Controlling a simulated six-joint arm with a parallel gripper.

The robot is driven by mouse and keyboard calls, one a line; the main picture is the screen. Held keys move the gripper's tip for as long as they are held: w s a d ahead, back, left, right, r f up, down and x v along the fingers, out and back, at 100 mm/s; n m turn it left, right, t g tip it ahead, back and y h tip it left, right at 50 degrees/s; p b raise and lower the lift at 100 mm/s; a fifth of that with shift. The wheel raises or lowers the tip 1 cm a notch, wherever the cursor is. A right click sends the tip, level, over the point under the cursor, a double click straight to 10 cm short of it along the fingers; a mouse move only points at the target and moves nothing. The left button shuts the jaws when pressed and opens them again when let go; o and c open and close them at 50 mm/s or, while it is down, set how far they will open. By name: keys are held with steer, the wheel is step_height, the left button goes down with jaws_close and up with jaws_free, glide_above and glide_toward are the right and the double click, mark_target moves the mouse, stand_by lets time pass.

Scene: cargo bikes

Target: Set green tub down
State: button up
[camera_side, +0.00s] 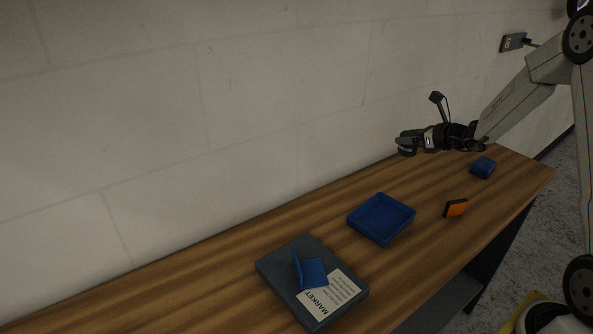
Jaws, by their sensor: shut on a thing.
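My gripper (408,142) is at the upper right, held above the far side of the wooden table, near the wall. It is shut on a small dark thing (406,151) at its fingertips, apart from the table. This is most likely the green tub, but it is too small and dim to make out its colour or shape. No other green tub shows on the table.
A blue open tray (381,218) sits mid-table. A grey board (277,262) labelled MARKET bears a blue angled piece (311,271). An orange-and-black block (456,208) and a blue block (482,167) lie to the right. Bare wood (410,181) lies between the tray and blue block.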

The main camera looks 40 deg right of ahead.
steer(key=s+d+m+h, duration=0.3)
steer(key=s+d, duration=0.6)
steer(key=d, duration=0.4)
steer(key=shift+s+d+h, duration=0.15)
steer(key=shift+d+h, duration=0.15)
steer(key=shift+d, duration=0.1)
steer(key=shift+w+d+f, duration=1.3)
steer(key=shift+w+f, duration=0.25)
steer(key=shift+w, duration=0.3)
steer(key=shift+w+d+f, duration=1.35)
steer(key=shift+w+f, duration=0.15)
steer(key=shift+w, duration=0.3)
steer(key=shift+w+d+f, duration=1.3)
steer(key=shift+w+f, duration=0.25)
steer(key=shift+w, duration=0.3)
steer(key=shift+w+d+f, duration=0.15)
steer(key=shift+w+f, duration=0.1)
steer(key=shift+f, duration=1.6)
